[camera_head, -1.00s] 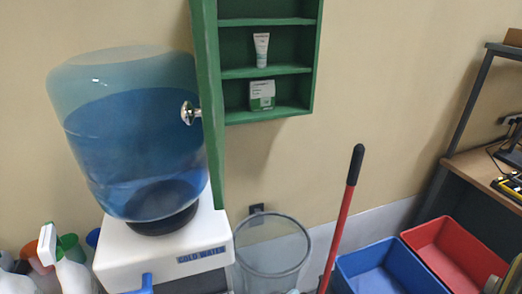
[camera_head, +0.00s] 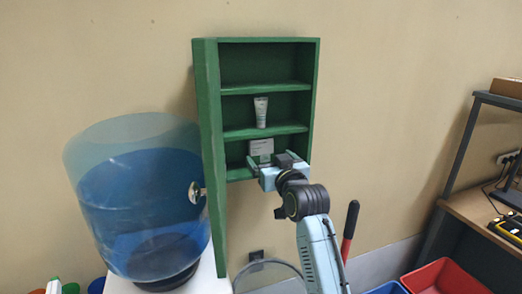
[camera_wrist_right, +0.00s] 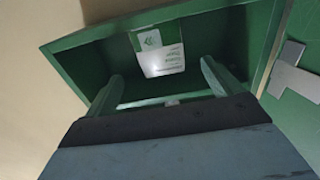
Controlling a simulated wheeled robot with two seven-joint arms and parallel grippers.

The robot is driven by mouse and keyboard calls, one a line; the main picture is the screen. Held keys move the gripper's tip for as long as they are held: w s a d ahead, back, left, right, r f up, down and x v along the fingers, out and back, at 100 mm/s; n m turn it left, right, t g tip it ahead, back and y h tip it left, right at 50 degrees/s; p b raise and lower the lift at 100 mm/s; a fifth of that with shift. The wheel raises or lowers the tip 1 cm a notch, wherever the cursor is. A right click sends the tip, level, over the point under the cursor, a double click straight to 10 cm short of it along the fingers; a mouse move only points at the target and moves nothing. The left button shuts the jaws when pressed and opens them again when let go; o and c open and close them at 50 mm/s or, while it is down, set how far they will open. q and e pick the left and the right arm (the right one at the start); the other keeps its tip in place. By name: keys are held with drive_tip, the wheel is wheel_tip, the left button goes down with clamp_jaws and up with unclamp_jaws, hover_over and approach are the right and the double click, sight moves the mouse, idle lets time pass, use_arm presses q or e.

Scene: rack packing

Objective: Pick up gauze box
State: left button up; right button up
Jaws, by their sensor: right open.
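The gauze box (camera_head: 261,147), white and green, stands on the lowest shelf of the green wall cabinet (camera_head: 208,110). In the head view its lower part is hidden behind my right gripper (camera_head: 272,164). In the right wrist view the gauze box (camera_wrist_right: 158,52) shows ahead of and between the two open fingers of my right gripper (camera_wrist_right: 162,82). The fingers look apart from the box, with nothing between their tips. My left gripper is not in view.
A white tube (camera_head: 261,111) stands on the shelf above the box. The cabinet's open door is at its left, beside a blue water bottle (camera_head: 140,200).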

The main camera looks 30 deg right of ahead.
sight(263, 149)
drive_tip(key=x, duration=0.2)
drive_tip(key=shift+w+d, duration=0.1)
drive_tip(key=shift+w, duration=0.25)
drive_tip(key=shift+p+x, duration=1.05)
drive_tip(key=shift+x, duration=1.6)
drive_tip(key=shift+r, duration=0.1)
drive_tip(key=c, duration=1.1)
drive_tip(key=shift+o, duration=0.2)
